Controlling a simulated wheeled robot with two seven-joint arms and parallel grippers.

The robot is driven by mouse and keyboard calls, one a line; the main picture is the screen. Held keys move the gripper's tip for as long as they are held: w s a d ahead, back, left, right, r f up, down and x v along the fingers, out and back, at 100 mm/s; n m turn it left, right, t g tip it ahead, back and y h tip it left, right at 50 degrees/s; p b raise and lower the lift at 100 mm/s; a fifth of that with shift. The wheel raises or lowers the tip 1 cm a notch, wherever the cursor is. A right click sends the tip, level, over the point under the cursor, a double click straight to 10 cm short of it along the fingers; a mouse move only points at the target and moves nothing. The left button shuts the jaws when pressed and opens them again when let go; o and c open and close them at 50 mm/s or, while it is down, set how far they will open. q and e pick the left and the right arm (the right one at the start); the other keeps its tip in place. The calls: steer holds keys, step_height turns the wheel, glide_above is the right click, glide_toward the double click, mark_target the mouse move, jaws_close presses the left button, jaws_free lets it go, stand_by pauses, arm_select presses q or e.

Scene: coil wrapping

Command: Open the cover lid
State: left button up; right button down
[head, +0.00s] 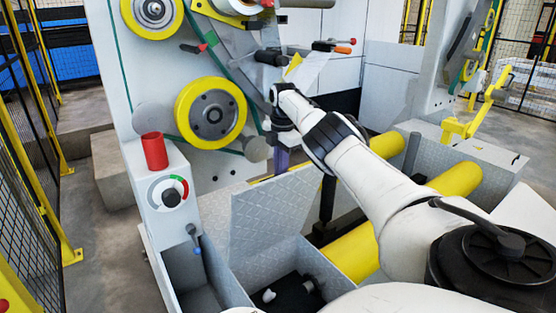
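A grey tread-plate lid (270,207) stands raised and roughly upright at the front of the machine. Below it is an open compartment with a black part (296,292) inside. My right arm reaches in from the right, and its wrist (281,120) is above and behind the lid's top edge. A purplish part shows just below the wrist; I cannot make out the fingers, whether they are open or shut, or any contact with the lid. My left gripper is not seen.
A control box with a red cylinder (154,151) and a dial (170,193) stands left of the lid. A yellow-rimmed wheel (211,113) is behind it. Yellow rollers (457,179) lie to the right. A mesh fence (35,190) runs along the left side.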

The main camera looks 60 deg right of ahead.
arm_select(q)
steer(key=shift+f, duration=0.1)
arm_select(e)
steer(key=shift+a+f, duration=0.15)
steer(key=shift+f, duration=0.25)
steer(key=c, duration=2.1)
jaws_free()
steer(key=shift+f, duration=0.1)
steer(key=shift+o, duration=1.3)
steer(key=shift+w+f, duration=0.15)
steer(key=shift+f, duration=0.1)
arm_select(q)
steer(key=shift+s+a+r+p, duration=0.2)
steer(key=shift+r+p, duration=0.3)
steer(key=shift+p, duration=0.6)
arm_select(e)
step_height(320, 180, up, 11)
steer(key=shift+s, duration=0.35)
steer(key=shift+f, duration=0.1)
